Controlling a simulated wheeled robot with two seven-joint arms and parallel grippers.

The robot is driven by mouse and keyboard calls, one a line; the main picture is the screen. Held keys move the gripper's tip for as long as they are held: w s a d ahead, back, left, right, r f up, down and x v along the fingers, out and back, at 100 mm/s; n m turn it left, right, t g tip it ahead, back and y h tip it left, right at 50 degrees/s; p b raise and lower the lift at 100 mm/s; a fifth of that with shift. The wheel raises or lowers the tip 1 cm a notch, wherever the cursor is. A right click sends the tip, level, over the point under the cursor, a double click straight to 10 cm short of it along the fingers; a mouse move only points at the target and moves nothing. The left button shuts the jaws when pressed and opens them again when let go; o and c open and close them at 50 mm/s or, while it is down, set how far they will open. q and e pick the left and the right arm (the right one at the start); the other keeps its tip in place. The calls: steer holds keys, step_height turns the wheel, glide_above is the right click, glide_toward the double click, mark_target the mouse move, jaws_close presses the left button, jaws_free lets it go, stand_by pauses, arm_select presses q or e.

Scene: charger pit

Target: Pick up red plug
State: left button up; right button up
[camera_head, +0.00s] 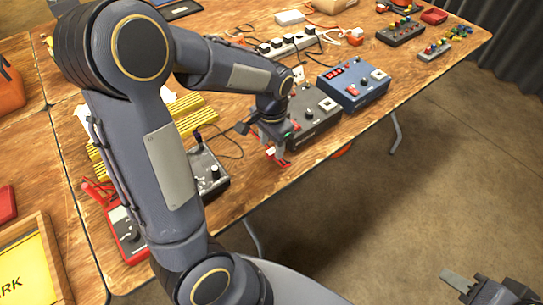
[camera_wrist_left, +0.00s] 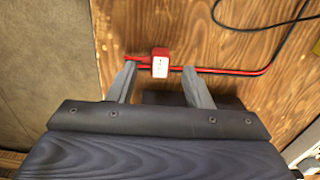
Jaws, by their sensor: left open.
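The red plug (camera_wrist_left: 160,63), with a pale face, lies near the wooden table's edge in the left wrist view. A red cable runs from it along the wood to the right. My left gripper (camera_wrist_left: 159,70) is open, with one finger on each side of the plug and visible gaps between. In the head view my left gripper (camera_head: 274,150) is low over the table's front edge, and red parts of the plug (camera_head: 281,161) show beneath it, partly hidden. My right gripper (camera_head: 462,283) is at the bottom right, over the floor, mostly out of frame.
A dark control box (camera_head: 318,124) and a blue box with a red display (camera_head: 353,88) stand close to my left gripper. A power strip (camera_head: 285,44) lies behind. A red multimeter (camera_head: 124,232) is at the left. Bare floor (camera_head: 400,200) lies beyond the table edge.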

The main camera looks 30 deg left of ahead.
arm_select(q)
step_height(320, 180, down, 2)
steer(key=shift+f, duration=0.1)
jaws_close()
stand_by(0.5)
